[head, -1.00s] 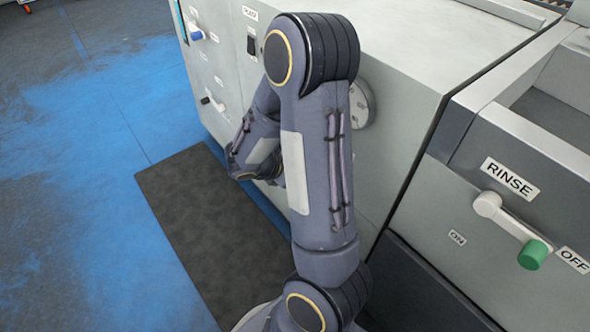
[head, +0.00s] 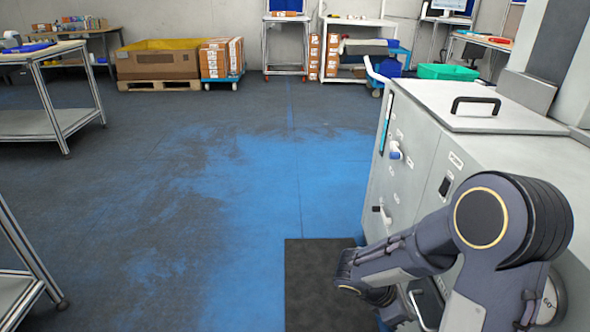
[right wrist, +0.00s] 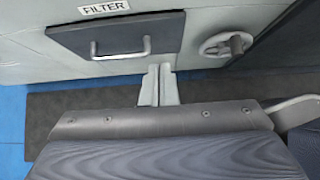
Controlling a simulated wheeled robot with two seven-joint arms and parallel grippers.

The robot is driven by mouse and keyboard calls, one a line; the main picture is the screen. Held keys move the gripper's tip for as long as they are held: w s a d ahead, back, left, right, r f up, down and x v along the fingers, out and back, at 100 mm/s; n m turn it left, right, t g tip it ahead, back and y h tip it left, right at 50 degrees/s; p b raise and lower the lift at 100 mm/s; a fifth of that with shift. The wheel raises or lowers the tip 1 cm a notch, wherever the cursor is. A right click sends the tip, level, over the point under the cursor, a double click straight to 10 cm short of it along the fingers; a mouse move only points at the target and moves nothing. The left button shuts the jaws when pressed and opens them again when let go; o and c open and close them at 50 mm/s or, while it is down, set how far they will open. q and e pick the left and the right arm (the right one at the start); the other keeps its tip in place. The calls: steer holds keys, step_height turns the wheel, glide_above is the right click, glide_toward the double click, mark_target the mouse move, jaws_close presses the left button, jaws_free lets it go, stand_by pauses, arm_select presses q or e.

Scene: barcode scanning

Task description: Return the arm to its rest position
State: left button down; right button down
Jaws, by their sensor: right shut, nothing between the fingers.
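My right arm (head: 485,240) is bent in front of the grey machine at the lower right of the head view. Its elbow is high and its forearm reaches left and down. My right gripper (right wrist: 158,86) shows in the right wrist view with its two pale fingers together and nothing between them. In that view the fingers are in front of the machine's side, below a dark FILTER panel (right wrist: 118,38) with a metal handle. I cannot tell whether the fingertips touch anything. My left gripper is not in view.
The grey machine (head: 425,160) with knobs and a lidded top stands close on the right. A dark mat (head: 320,285) lies beside it. The blue-stained floor (head: 240,200) is open. A metal table (head: 60,105) stands left; a yellow-lined crate (head: 158,62) and boxes stand far back.

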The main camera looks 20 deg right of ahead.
steer(key=s+a+r+m+t+y, duration=0.4)
steer(key=s+a+r+m+y, duration=0.15)
steer(key=a+m, duration=0.2)
steer(key=s+a+r+m+t+y, duration=0.45)
steer(key=a+m+y, duration=0.25)
steer(key=m, duration=0.2)
step_height(320, 180, up, 30)
steer(key=p, duration=2.9)
steer(key=shift+a+r+g+p, duration=0.15)
steer(key=shift+r+g+p, duration=0.1)
steer(key=shift+g+p, duration=0.1)
